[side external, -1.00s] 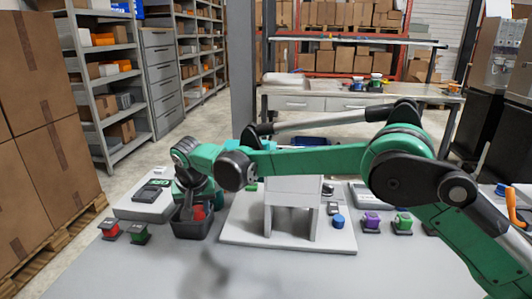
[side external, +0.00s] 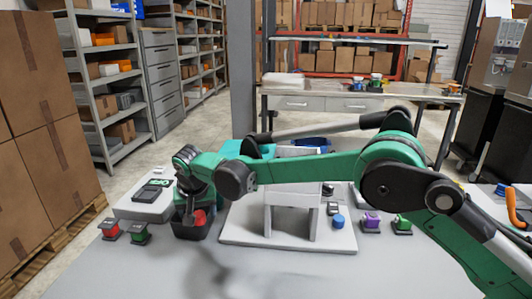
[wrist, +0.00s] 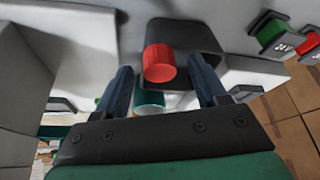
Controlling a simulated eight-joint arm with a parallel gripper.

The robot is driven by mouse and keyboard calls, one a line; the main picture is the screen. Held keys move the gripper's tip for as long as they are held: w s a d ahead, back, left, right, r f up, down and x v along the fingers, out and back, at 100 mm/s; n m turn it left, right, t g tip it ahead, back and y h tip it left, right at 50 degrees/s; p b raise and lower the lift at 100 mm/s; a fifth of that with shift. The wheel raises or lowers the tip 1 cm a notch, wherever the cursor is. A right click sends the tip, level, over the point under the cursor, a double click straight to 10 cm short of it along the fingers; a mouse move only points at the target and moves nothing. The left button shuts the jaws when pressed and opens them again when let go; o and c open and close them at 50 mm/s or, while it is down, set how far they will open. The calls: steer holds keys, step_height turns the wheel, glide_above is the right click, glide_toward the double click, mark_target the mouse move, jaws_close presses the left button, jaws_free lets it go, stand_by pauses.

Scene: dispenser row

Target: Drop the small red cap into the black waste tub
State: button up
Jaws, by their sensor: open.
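The small red cap (wrist: 159,63) is a red cylinder at the mouth of the black waste tub (wrist: 207,38) in the wrist view. It also shows in the side view (side external: 199,217), low in the tub's opening (side external: 188,232). My gripper (wrist: 160,72) is open, its two dark fingers on either side of the cap with gaps between. In the side view my gripper is just above the tub, its fingertips hard to make out. I cannot tell whether the cap rests on the tub floor.
Red (side external: 110,230) and green (side external: 139,233) dispensers stand left of the tub. A white stand (side external: 291,195) on a grey base is to its right, with purple (side external: 371,222) and green (side external: 403,224) dispensers beyond. The table in front is clear.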

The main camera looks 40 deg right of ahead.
steer(key=v, duration=1.2)
steer(key=shift+r, duration=0.1)
steer(key=s+d+f+n+t+y, duration=0.1)
steer(key=s+d+n, duration=0.1)
steer(key=s+d, duration=0.5)
steer(key=s+d+f+n+t, duration=0.2)
steer(key=s+d, duration=0.6)
steer(key=s, duration=0.4)
steer(key=shift+d+y, duration=0.2)
steer(key=shift+y, duration=0.2)
